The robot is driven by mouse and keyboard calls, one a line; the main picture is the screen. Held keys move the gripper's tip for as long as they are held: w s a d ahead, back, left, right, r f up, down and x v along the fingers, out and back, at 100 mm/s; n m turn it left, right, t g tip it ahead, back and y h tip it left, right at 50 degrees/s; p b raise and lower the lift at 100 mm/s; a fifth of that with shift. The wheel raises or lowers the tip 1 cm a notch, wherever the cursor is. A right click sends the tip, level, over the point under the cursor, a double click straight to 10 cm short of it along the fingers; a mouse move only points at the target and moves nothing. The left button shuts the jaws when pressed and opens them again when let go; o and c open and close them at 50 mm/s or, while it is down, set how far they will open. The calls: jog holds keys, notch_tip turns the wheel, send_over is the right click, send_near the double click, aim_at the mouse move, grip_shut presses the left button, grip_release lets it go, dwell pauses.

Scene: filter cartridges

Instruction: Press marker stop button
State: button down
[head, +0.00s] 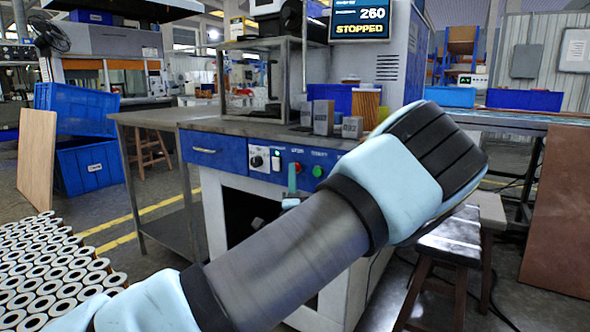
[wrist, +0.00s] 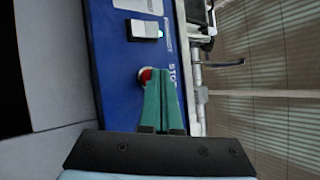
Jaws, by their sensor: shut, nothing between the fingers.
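The red stop button (wrist: 146,74) sits on the blue control panel (wrist: 112,60), beside a label starting "STO", in the wrist view. My gripper (wrist: 164,72) has its teal fingers shut together and empty. The fingertips overlap the button's edge and hide part of it; I cannot tell whether they touch it. In the head view the red button (head: 298,167) shows just right of the teal fingertips of my gripper (head: 292,168). A display (head: 360,20) above reads "250" and "STOPPED".
The panel also carries a black knob (head: 256,161), a white switch (head: 277,160) and a green button (head: 318,171). Boxes and a filter cartridge (head: 366,106) stand on the machine top. Many white-ended cartridges (head: 50,270) lie at the lower left. A stool (head: 450,240) stands right.

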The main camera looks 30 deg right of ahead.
dwell(0.4)
jog(key=shift+s+a, duration=0.35)
jog(key=shift+a, duration=0.3)
jog(key=a, duration=0.1)
jog(key=s+a, duration=0.1)
jog(key=a, duration=0.1)
jog(key=s+a, duration=0.1)
jog(key=shift+s+a+p, duration=0.2)
jog(key=shift+s+p, duration=0.05)
jog(key=shift+p, duration=0.05)
dwell(0.7)
